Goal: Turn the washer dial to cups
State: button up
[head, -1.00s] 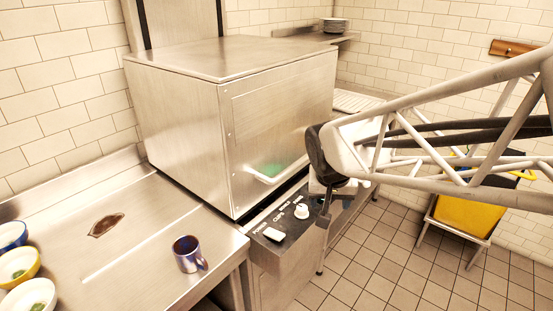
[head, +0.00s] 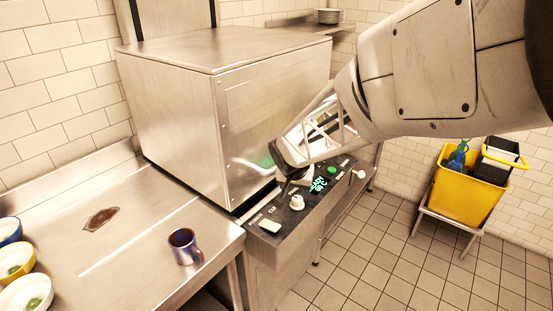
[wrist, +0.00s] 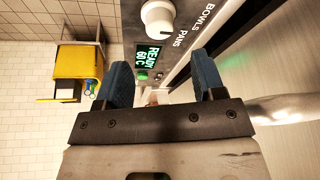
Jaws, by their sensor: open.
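The washer dial (head: 297,202) is a white round knob on the dark control panel (head: 285,222) at the washer's front. It also shows at the top of the wrist view (wrist: 157,18). The words BOWLS and PANS show beside it there; the cups label is not readable there. I cannot tell which label the dial points to. My gripper (head: 287,184) is just behind and above the dial in the head view. In the wrist view its two blue fingers (wrist: 162,72) are apart with nothing held, and the dial lies ahead of the fingertips, apart from them.
A lit display (wrist: 147,57) reads READY 60 C beside a green button (head: 331,170). A white switch (head: 269,225) sits at the panel's near end. A mug (head: 184,247) and bowls (head: 24,263) stand on the steel counter. A yellow mop bucket (head: 467,187) stands right.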

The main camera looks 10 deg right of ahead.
aim_at(298, 198)
jog(key=shift+x, duration=3.9)
jog(key=c, duration=0.9)
jog(key=shift+n+y, duration=0.3)
jog(key=shift+n, duration=0.3)
jog(key=shift+d+n+y, duration=0.1)
jog(key=shift+n+y, duration=0.8)
jog(key=shift+n, duration=1.5)
jog(key=shift+n+g+y, duration=0.15)
jog(key=shift+n+y, duration=0.35)
jog(key=shift+n, duration=0.9)
jog(key=shift+n+g+y, duration=0.15)
jog(key=shift+n+y, duration=0.35)
jog(key=shift+n, duration=1.2)
